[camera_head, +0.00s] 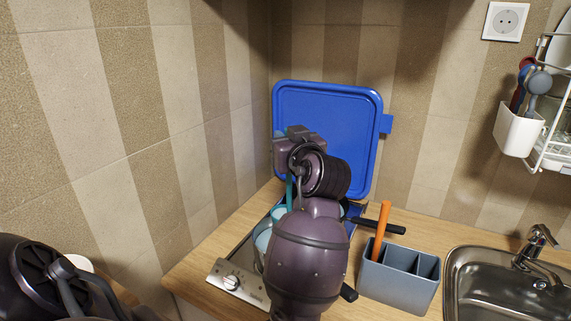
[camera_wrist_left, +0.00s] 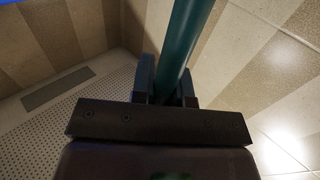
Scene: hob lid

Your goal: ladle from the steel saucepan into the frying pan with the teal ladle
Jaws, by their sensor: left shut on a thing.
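My left gripper (camera_head: 292,160) is above the hob in the head view, shut on the teal ladle (camera_head: 289,192). The ladle's handle hangs down from the gripper; its bowl is hidden behind my arm. In the left wrist view the teal handle (camera_wrist_left: 187,45) runs between the two fingers (camera_wrist_left: 167,88). The steel saucepan and frying pan are mostly or wholly hidden by my arm. Pale teal rounded shapes (camera_head: 263,241) show on the hob beside it; I cannot tell which vessel they belong to. A black handle (camera_head: 385,226) sticks out to the right of the arm. My right gripper is not in view.
The hob (camera_head: 226,293) has a front knob. A blue panel (camera_head: 345,115) stands upright behind it, near the tiled wall. A grey divided caddy (camera_head: 398,290) holds an orange-handled thing (camera_head: 381,225). A sink (camera_head: 480,290) and a dish rack (camera_head: 555,140) are at right.

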